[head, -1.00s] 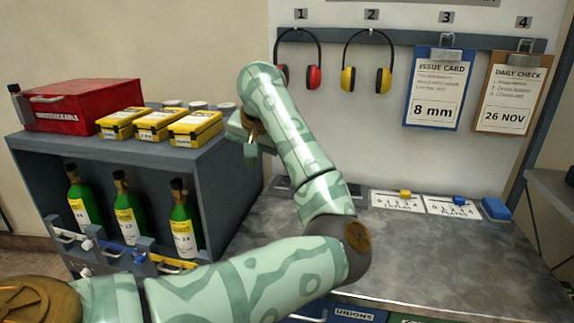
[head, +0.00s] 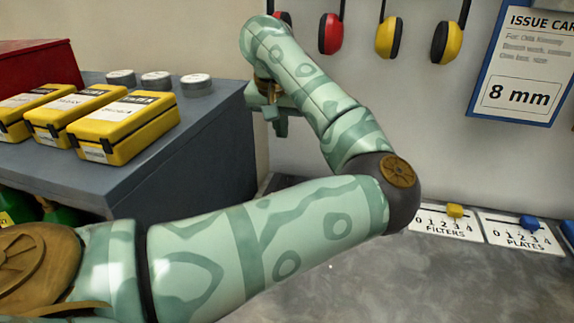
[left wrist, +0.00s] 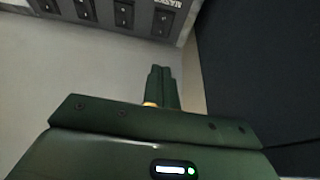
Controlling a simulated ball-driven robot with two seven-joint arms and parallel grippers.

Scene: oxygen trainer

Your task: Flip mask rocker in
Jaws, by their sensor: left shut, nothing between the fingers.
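A dark panel with a row of several black rocker switches shows at the top left of the left wrist view. The rocker nearest the gripper (left wrist: 163,21) is at the row's right end, beside a partly cut-off label that may read MASK. I cannot tell which way it is tipped. My left gripper (left wrist: 162,82) is shut and empty, its fingertips pointing toward the panel and apart from it. In the head view the left gripper (head: 281,122) hangs near the shelf's back right corner, partly behind my arm; the rockers are hidden there. My right gripper is not in view.
Yellow boxes (head: 125,127) and grey tins (head: 196,85) stand on the shelf unit (head: 205,150) to the left. Filter (head: 447,222) and plate (head: 522,232) counters lie on the bench at the right. Ear defenders (head: 389,38) hang on the wall.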

